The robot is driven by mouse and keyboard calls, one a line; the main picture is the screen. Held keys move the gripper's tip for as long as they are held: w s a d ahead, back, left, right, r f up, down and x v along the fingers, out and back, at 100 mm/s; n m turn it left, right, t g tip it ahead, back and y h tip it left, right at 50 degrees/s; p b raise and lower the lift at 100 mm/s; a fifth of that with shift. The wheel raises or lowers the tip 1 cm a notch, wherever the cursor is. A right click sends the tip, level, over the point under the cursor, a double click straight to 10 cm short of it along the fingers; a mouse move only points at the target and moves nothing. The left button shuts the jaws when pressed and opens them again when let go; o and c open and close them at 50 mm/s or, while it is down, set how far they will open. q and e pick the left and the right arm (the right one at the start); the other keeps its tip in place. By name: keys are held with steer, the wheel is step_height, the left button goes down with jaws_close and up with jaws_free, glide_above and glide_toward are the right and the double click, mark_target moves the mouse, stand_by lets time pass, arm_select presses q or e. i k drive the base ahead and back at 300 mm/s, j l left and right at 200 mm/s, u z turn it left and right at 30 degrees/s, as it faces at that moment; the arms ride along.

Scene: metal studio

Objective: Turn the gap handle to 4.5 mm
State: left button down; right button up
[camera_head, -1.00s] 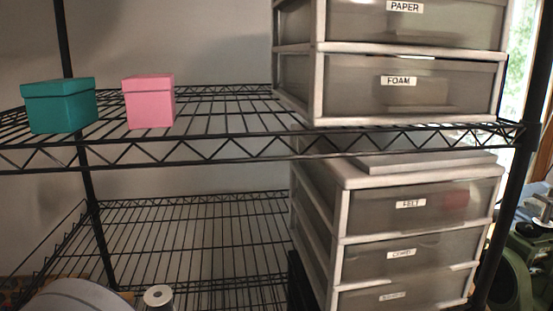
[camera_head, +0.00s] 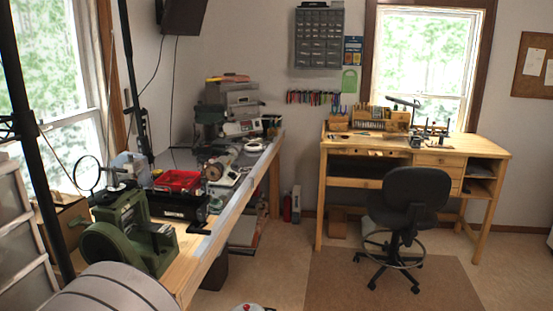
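A green metal machine (camera_head: 130,230) with a large rounded wheel housing stands at the near left end of the long workbench (camera_head: 215,235). I cannot tell whether it carries the gap handle. No gap scale or 4.5 mm mark can be read in the head view. Neither of my grippers shows, so I cannot see whether they are open or shut.
A red tray (camera_head: 177,181) and small grey machines (camera_head: 222,172) sit farther along the bench. A black swivel chair (camera_head: 405,207) stands before a wooden desk (camera_head: 440,158). A rounded grey object (camera_head: 100,290) fills the lower left. Floor between bench and chair is mostly clear.

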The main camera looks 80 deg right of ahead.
mark_target(115, 181)
steer(key=k+j+z, duration=0.1)
steer(key=j+z, duration=0.4)
steer(key=k+j+z, duration=0.15)
steer(key=z, duration=0.3)
steer(key=k+j+z, duration=0.2)
steer(key=j+z, duration=0.3)
steer(key=k+j+z, duration=0.15)
steer(key=z, duration=0.3)
steer(key=i+l+u, duration=0.1)
steer(key=i+l, duration=0.5)
